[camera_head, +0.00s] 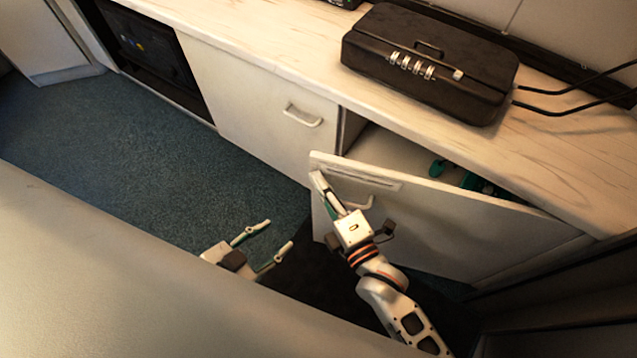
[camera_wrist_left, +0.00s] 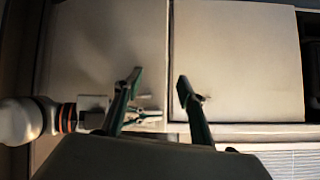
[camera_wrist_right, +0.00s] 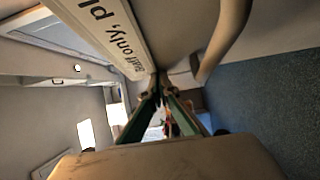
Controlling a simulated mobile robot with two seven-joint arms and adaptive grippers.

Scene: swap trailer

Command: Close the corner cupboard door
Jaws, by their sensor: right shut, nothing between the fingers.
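The corner cupboard door (camera_head: 450,220) is white and stands ajar under the worktop, with a gap into the cupboard along its top and left edge. It has a handle (camera_head: 352,198) and a label strip, whose text shows in the right wrist view (camera_wrist_right: 115,35). My right gripper (camera_head: 317,178) is shut and empty, its fingertips at the door's outer face near its free left edge; I cannot tell whether they touch. My left gripper (camera_head: 280,238) is open and empty, low over the floor to the left; it also shows in the left wrist view (camera_wrist_left: 158,85).
A closed white cupboard door (camera_head: 255,105) with its handle is to the left. A black case (camera_head: 430,65) with cables sits on the worktop (camera_head: 270,50). Green items (camera_head: 470,178) lie inside the open cupboard. A pale surface (camera_head: 130,270) fills the lower left. Blue carpet (camera_head: 150,160) is clear.

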